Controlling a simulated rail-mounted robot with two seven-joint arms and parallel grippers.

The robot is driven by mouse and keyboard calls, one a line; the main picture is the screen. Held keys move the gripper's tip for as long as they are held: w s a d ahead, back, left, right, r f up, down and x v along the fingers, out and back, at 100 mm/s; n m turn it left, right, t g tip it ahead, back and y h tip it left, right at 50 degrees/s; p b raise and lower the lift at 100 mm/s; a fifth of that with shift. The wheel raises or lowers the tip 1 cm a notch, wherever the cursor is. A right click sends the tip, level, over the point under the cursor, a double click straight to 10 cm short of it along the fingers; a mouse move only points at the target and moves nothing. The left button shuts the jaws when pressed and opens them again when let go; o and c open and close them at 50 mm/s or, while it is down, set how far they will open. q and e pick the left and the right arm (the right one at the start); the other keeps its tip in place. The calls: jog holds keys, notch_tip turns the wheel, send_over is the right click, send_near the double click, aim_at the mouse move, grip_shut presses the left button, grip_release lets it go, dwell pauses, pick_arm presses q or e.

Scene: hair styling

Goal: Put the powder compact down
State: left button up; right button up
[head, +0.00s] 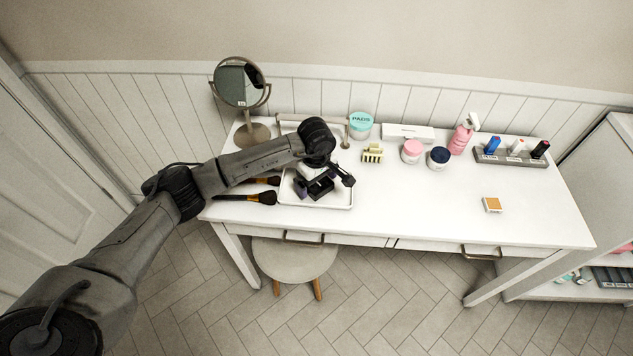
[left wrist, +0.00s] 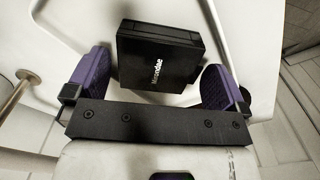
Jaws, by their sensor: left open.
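The powder compact (left wrist: 157,58) is a black square case with white lettering. In the left wrist view it lies on a white surface, which looks like the floor of the white tray (head: 330,206). My left gripper (left wrist: 157,84) is open, with its purple finger pads on either side of the compact and a gap at each side. In the head view my left gripper (head: 320,188) is low over the tray, and dark parts there make the compact hard to tell apart. My right gripper is out of view.
Two brushes (head: 262,198) lie left of the tray, and a round mirror (head: 238,87) stands behind them. A hair clip (head: 372,154), jars (head: 411,151) and a pink spray bottle (head: 462,136) stand to the right. The table's front middle is clear.

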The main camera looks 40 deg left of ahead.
pick_arm(q)
notch_tip(320, 180, up, 11)
jog(key=b, duration=0.2)
